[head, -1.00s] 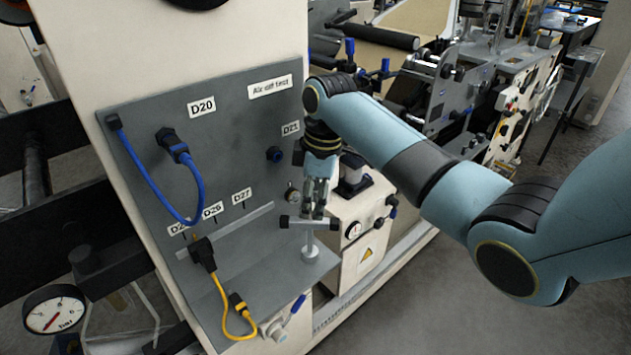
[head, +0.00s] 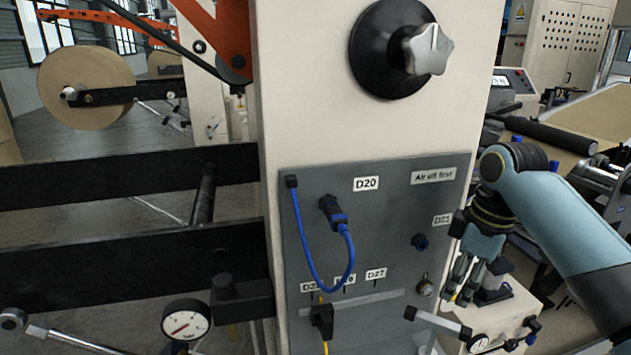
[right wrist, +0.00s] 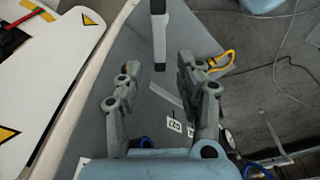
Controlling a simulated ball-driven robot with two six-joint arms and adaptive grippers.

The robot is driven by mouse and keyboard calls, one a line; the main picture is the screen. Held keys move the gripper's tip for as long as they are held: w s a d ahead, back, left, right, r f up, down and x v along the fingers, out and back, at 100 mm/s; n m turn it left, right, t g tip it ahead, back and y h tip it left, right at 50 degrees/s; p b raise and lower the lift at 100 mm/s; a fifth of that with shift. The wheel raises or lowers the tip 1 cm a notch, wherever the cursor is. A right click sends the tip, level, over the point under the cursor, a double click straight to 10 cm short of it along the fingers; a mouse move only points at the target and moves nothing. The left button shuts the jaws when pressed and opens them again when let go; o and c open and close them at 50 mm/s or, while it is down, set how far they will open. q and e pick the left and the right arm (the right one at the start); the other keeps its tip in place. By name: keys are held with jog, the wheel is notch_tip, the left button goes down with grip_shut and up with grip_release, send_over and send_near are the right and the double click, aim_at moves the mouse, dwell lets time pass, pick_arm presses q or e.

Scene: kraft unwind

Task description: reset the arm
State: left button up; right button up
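My right gripper (head: 464,298) hangs at the right edge of the grey panel (head: 390,215), fingers pointing down. In the right wrist view (right wrist: 160,75) its two fingers are spread apart with nothing gripped between them. A T-shaped stand with a grey crossbar and dark ends (head: 438,322) is just below the fingertips in the head view. A bar with a dark end (right wrist: 159,35) shows beyond the fingertips in the right wrist view. My left gripper is not in view.
A blue cable (head: 325,285) loops from the D20 socket. A black connector (head: 322,320) with a yellow cable sits below it. A blue-ringed port (head: 419,242) is near D21. A pressure gauge (head: 186,320) and dark beams (head: 120,275) are at left. A star knob (head: 427,50) is above.

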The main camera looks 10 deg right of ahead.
jog(key=s+a+f+m+t+h, duration=0.1)
jog(key=s+a+f+m, duration=0.1)
jog(key=s, duration=0.5)
jog(key=s+a+f+m, duration=0.1)
jog(key=s+m, duration=0.1)
jog(key=s, duration=0.4)
jog(key=s+a+r+m+t+h, duration=0.1)
jog(key=s+r+m, duration=0.15)
jog(key=s, duration=0.35)
jog(key=s+r+m+t, duration=0.1)
jog(key=s+r+m, duration=0.15)
jog(key=s, duration=0.35)
notch_tip(320, 180, down, 34)
jog(key=s+d+g+b, duration=0.1)
jog(key=d+g+b, duration=0.1)
jog(key=b, duration=0.7)
jog(key=s+f+b, duration=0.3)
jog(key=s+f, duration=0.6)
jog(key=f, duration=0.3)
jog(key=s+d+f+g+b, duration=0.1)
jog(key=s+f+b, duration=0.3)
jog(key=s+f, duration=0.6)
notch_tip(320, 180, down, 4)
jog(key=shift+s+d+r+m, duration=0.15)
jog(key=shift+s+r+m, duration=0.05)
jog(key=shift+s+m, duration=0.1)
